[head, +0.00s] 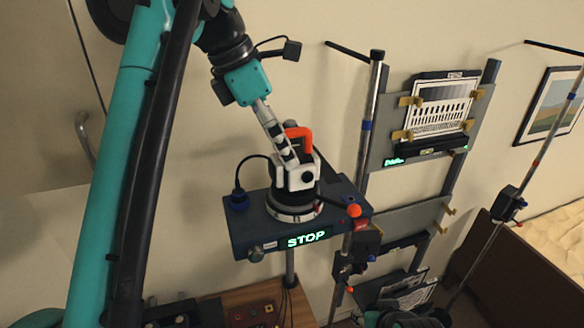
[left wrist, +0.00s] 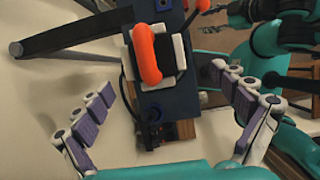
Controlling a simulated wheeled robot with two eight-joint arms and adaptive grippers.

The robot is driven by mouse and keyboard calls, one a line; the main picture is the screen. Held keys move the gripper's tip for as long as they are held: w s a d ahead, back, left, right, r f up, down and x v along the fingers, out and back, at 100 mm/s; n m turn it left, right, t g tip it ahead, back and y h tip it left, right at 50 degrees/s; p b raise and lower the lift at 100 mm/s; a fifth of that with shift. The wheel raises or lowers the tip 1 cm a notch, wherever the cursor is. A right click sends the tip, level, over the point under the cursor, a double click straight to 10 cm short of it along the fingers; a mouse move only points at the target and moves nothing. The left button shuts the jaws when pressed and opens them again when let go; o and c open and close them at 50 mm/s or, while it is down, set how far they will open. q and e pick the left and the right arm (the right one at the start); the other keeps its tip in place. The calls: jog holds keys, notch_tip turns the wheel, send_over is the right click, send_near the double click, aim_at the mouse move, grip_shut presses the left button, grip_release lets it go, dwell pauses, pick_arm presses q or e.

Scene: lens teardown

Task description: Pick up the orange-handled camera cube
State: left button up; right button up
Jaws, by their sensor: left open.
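The camera cube (head: 304,177) is white and black with an orange handle (head: 301,134) on top. It sits upright on a round mount on a dark blue stand whose front display reads STOP. My left gripper (head: 288,152) comes down from the upper left, and a finger overlaps the cube's left side in the head view. In the left wrist view, the open fingers of my left gripper (left wrist: 162,82) are spread wide, with the orange handle (left wrist: 147,54) between and beyond them. No contact shows. Part of my right arm shows in the left wrist view; its jaws are not clear.
The blue stand (head: 246,222) has a cable at its left and a red-knobbed lever (head: 353,210) at its right. A rack with a chart panel (head: 440,108) and metal poles stand to the right. A wooden table (head: 240,297) with small parts lies below.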

aim_at(295, 151)
pick_arm(q)
jog(key=shift+s+f, duration=0.4)
jog(key=w+d+f, duration=0.1)
jog(key=f, duration=0.1)
jog(key=w+d+f, duration=0.2)
jog(key=shift+w+d, duration=0.25)
jog(key=shift+d, duration=0.05)
jog(key=shift+f, duration=0.25)
jog(key=shift+s+a+r, duration=0.15)
jog(key=shift+s+a, duration=0.45)
jog(key=shift+s, duration=0.3)
jog(key=shift+w+d+f, duration=0.2)
jog(key=shift+w+d, duration=0.2)
jog(key=shift+w, duration=0.2)
jog(key=c, duration=1.4)
jog(key=shift+s, duration=0.1)
jog(key=c, duration=0.4)
jog(key=shift+s+a+r, duration=0.15)
jog(key=shift+a, duration=0.05)
pick_arm(e)
jog(key=shift+w+d+f, duration=0.15)
jog(key=shift+w+d, duration=0.25)
jog(key=shift+w, duration=0.1)
